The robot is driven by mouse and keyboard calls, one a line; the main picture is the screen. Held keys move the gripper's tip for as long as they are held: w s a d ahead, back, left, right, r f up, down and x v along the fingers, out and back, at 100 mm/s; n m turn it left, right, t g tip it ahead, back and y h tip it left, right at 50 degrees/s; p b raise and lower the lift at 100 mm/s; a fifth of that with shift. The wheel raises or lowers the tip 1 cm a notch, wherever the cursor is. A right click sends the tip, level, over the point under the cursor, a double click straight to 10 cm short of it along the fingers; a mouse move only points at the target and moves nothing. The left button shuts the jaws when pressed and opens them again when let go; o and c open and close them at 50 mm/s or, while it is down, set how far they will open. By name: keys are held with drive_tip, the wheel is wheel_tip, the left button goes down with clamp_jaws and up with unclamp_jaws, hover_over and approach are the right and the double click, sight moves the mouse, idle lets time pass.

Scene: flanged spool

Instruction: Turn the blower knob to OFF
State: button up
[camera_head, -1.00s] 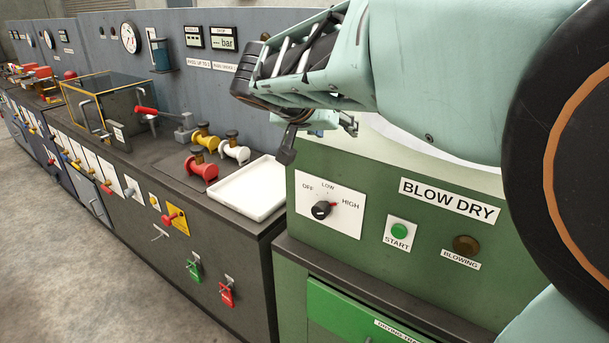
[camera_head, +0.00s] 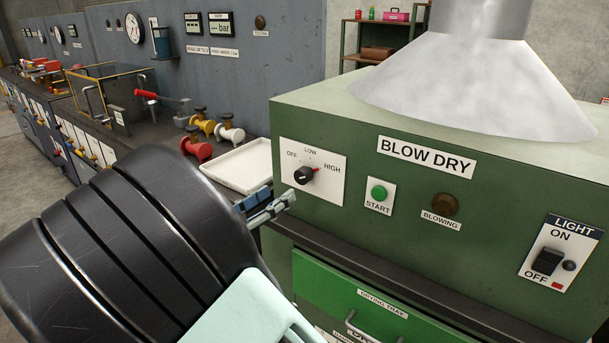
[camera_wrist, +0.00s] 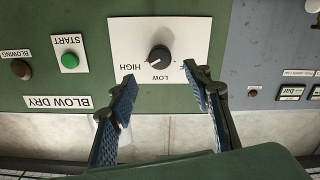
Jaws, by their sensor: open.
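The blower knob (camera_head: 304,174) is a round black dial on a white plate (camera_head: 330,190) marked OFF, LOW and HIGH. Its red mark points toward HIGH in the head view. The knob (camera_wrist: 159,57) also shows in the wrist view, where the labels are upside down and OFF is partly covered by a finger. My gripper (camera_head: 266,206) is just left of and below the plate in the head view. In the wrist view my gripper (camera_wrist: 160,80) is open, its fingers spread on either side of the knob's line, apart from it and holding nothing.
The green START button (camera_head: 379,193), brown BLOWING lamp (camera_head: 445,205) and LIGHT switch (camera_head: 547,261) lie to the right on the green panel. A metal hood (camera_head: 470,90) stands above. A white tray (camera_head: 240,168) and spools (camera_head: 230,131) sit on the bench behind left.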

sight(300, 178)
drive_tip(key=x, duration=1)
drive_tip(key=shift+w+d, duration=0.1)
drive_tip(key=shift+d, duration=0.05)
drive_tip(key=shift+c, duration=0.3)
drive_tip(key=c, duration=1.1)
